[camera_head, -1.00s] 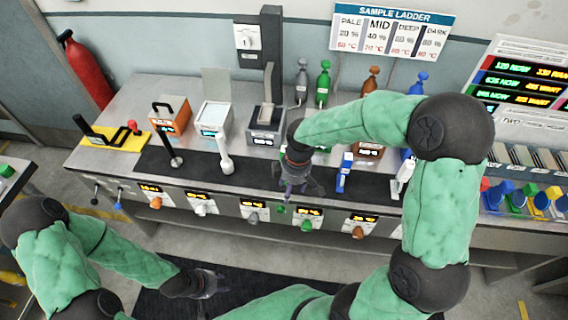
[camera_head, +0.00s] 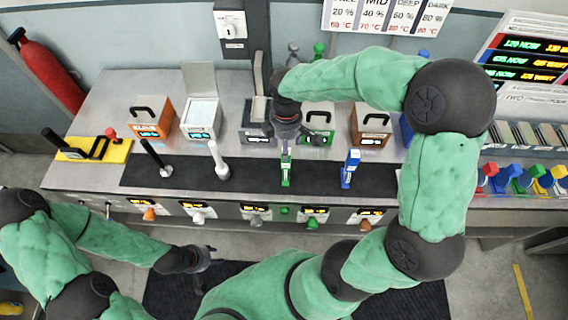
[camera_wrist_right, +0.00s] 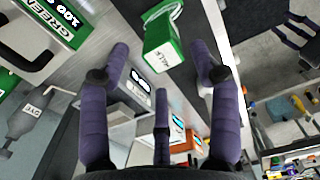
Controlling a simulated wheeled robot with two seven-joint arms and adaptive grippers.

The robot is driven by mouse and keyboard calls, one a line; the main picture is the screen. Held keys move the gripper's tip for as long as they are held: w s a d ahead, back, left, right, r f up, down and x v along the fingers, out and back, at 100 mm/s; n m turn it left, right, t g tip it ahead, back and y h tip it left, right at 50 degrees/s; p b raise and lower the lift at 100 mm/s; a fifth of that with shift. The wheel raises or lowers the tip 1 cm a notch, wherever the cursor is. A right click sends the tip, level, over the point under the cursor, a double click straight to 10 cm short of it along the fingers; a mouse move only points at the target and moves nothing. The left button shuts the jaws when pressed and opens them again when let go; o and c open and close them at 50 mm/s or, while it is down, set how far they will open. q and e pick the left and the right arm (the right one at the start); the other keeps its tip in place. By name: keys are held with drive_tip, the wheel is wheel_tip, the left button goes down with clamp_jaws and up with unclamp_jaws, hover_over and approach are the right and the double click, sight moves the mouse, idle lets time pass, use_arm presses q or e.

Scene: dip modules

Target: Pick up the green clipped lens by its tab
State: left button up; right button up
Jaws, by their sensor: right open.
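A small green upright piece (camera_head: 286,170) stands on the dark strip of the counter, just in front of my right gripper. My right gripper (camera_head: 296,132) is open and empty above the counter near the green module. In the right wrist view, a green block (camera_wrist_right: 163,42) with a white label shows between the spread fingers (camera_wrist_right: 160,70), apart from them. Green-tabbed pieces (camera_head: 525,181) also stand in the row at the far right. I cannot tell which green piece is the clipped lens. My left gripper (camera_head: 205,257) hangs low before the counter; its fingers are unclear.
A blue upright piece (camera_head: 350,168) stands to the right of the green one. White (camera_head: 218,160) and black (camera_head: 156,156) levers stand to the left. Orange (camera_head: 151,117), white, grey and brown (camera_head: 371,124) modules line the back. A yellow pad (camera_head: 95,150) lies at far left.

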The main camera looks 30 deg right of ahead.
sight(286, 164)
drive_tip(key=shift+s+f, duration=0.15)
drive_tip(key=shift+f, duration=1.1)
drive_tip(key=shift+f+b, duration=0.3)
drive_tip(key=shift+f, duration=0.15)
wheel_tip(286, 164, down, 4)
drive_tip(key=shift+f+b, duration=0.15)
drive_tip(key=shift+b, duration=0.35)
drive_tip(key=shift+s+a, duration=0.1)
clamp_jaws()
